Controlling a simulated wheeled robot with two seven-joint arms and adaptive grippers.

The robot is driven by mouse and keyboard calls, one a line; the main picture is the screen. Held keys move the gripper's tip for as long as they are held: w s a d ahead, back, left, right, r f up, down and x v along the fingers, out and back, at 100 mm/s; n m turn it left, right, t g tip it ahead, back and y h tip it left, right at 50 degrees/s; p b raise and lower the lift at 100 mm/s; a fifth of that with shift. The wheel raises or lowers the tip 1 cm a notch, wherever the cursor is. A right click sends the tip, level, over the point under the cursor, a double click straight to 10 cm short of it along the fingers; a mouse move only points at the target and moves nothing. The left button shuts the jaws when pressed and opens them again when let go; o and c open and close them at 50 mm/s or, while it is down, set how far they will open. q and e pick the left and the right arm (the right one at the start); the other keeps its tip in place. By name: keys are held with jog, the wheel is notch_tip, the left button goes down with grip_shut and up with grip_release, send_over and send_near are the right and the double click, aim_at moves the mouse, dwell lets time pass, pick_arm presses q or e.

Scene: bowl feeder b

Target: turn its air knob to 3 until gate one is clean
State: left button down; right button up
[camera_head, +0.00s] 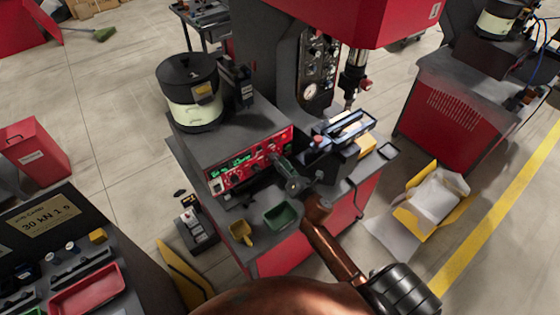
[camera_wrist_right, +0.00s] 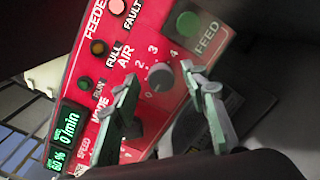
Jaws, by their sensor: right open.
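The red feeder control panel (camera_head: 250,158) faces me on the grey-topped machine. In the right wrist view, the grey air knob (camera_wrist_right: 160,77) sits on the panel, with a printed scale of numbers around it. Its exact pointer setting is too unclear to read. My right gripper (camera_wrist_right: 158,76) is open, with one finger on either side of the knob; whether they touch it I cannot tell. In the head view the right gripper (camera_head: 280,163) is at the panel's right end and hides the knob. Gate one cannot be made out. My left gripper is not in view.
The bowl feeder (camera_head: 192,112) stands behind the panel, left of the linear track (camera_head: 345,128). A green bin (camera_head: 281,216) and a yellow scoop-like bin (camera_head: 241,232) sit in front. In the wrist view, a green feed button (camera_wrist_right: 188,25) and a lit display (camera_wrist_right: 68,130) flank the knob.

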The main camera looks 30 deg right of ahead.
jog(key=shift+c, duration=0.3)
grip_shut()
jog(key=shift+m, duration=0.3)
jog(key=shift+d+f+m+g+y+p, duration=0.15)
jog(key=shift+m+y+p, duration=0.15)
jog(key=shift+m+p, duration=2.85)
jog(key=shift+a+f+m+g+y+p, duration=0.2)
jog(key=shift+m+p, duration=0.95)
jog(key=shift+m, duration=3.95)
jog(key=shift+d+r+m+g+y+p, duration=0.15)
jog(key=shift+m+y+p, duration=0.25)
jog(key=shift+m+p, duration=2.75)
jog(key=shift+f+m+b, duration=0.1)
jog(key=shift+m+b, duration=0.85)
jog(key=shift+m, duration=0.25)
